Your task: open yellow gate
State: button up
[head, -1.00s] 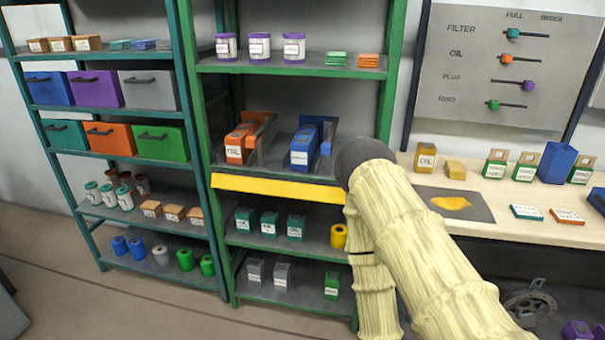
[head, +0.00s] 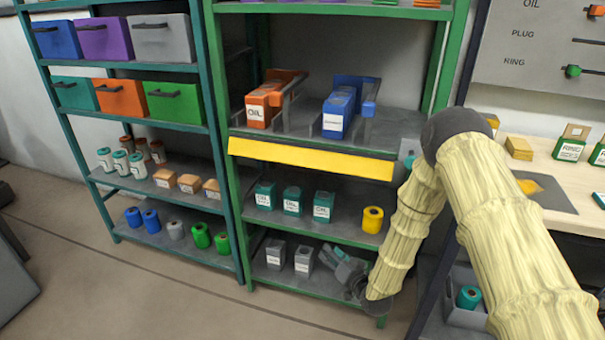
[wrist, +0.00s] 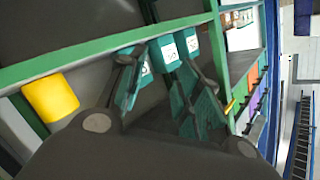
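The yellow gate (head: 310,159) is a long flat bar across the front of the green shelf rack, just under the shelf with the orange and blue OIL-type dispensers. It looks closed, lying flat along the shelf edge. My gripper (head: 340,259) is low, below the gate and to its right, at the level of the bottom shelf and apart from the gate. In the wrist view its fingers (wrist: 160,68) are spread with nothing held between them. I cannot make out the gate in the wrist view.
Teal boxes (head: 292,200) and a yellow cylinder (head: 372,220) stand on the shelf below the gate. Grey boxes (head: 275,254) stand on the bottom shelf left of my gripper. A green post and a workbench are close on the right. The floor in front is clear.

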jog(key=w+a+r+t+y+b, duration=0.2)
jog(key=w+r+t+y+b, duration=0.15)
jog(key=w+r, duration=0.45)
jog(key=n+y+b, duration=0.4)
jog(key=y, duration=0.5)
send_near(302, 157)
jog(key=w+f, duration=0.3)
jog(key=w, duration=0.2)
jog(key=shift+h, duration=0.35)
jog(key=x, duration=0.5)
jog(key=b+x, duration=0.1)
jog(key=x, duration=0.4)
jog(key=shift+s+d+r, duration=0.1)
jog(key=shift+s+r, duration=0.05)
jog(key=shift+r, duration=0.2)
grip_shut()
